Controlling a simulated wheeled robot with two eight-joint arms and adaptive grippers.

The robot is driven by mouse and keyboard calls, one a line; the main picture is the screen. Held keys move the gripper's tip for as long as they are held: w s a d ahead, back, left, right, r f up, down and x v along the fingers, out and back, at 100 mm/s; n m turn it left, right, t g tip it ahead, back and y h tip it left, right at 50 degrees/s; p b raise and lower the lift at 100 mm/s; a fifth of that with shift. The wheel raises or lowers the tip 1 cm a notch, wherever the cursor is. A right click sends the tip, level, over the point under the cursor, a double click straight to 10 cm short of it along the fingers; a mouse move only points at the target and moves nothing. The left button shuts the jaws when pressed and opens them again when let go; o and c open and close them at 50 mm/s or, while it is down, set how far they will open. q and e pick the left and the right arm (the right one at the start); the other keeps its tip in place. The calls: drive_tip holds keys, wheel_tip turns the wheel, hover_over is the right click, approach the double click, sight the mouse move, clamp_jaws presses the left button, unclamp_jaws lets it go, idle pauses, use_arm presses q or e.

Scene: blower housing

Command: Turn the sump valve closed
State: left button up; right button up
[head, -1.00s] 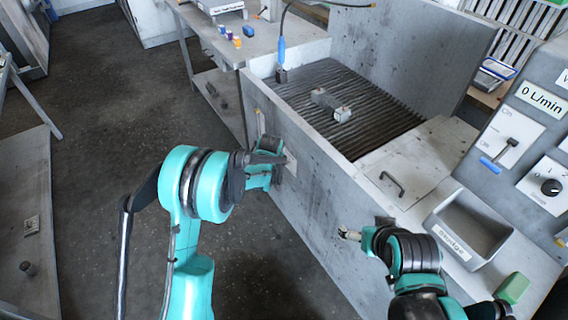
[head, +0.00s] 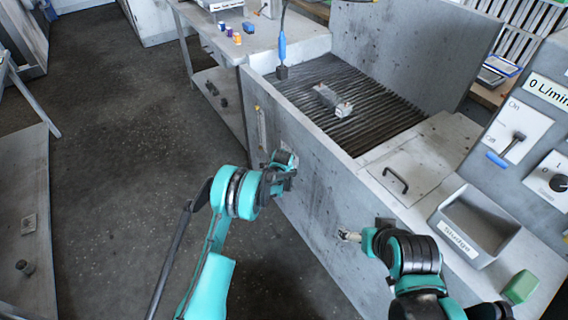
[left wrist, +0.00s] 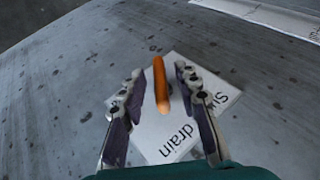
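The sump valve shows in the left wrist view as an orange handle (left wrist: 160,85), standing in front of a white label plate (left wrist: 172,135) that reads in part "drain". My left gripper (left wrist: 158,72) is open, with one finger on each side of the handle and a gap on both sides. In the head view my left gripper (head: 287,163) is at the front wall of the grey tank, and it hides the valve there. My right gripper (head: 345,235) is in front of the same wall, further right; its fingers are too small to read.
The grey tank (head: 318,205) has a ribbed grate (head: 375,125) with a metal part (head: 333,99) on it. A lid handle (head: 395,180), a sludge bin (head: 478,220) and a green block (head: 520,286) are at right. A control panel (head: 515,135) reads 0 L/min.

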use_arm(q)
drive_tip(key=shift+c, duration=0.3)
clamp_jaws()
drive_tip(key=shift+t, duration=0.3)
drive_tip(key=shift+d+f+m+t+y, duration=0.1)
drive_tip(key=shift+m+t+y, duration=0.3)
drive_tip(key=shift+t+y, duration=0.5)
drive_tip(key=shift+m+t+y, duration=0.5)
drive_tip(key=shift+t+y, duration=0.1)
drive_tip(key=shift+t, duration=1)
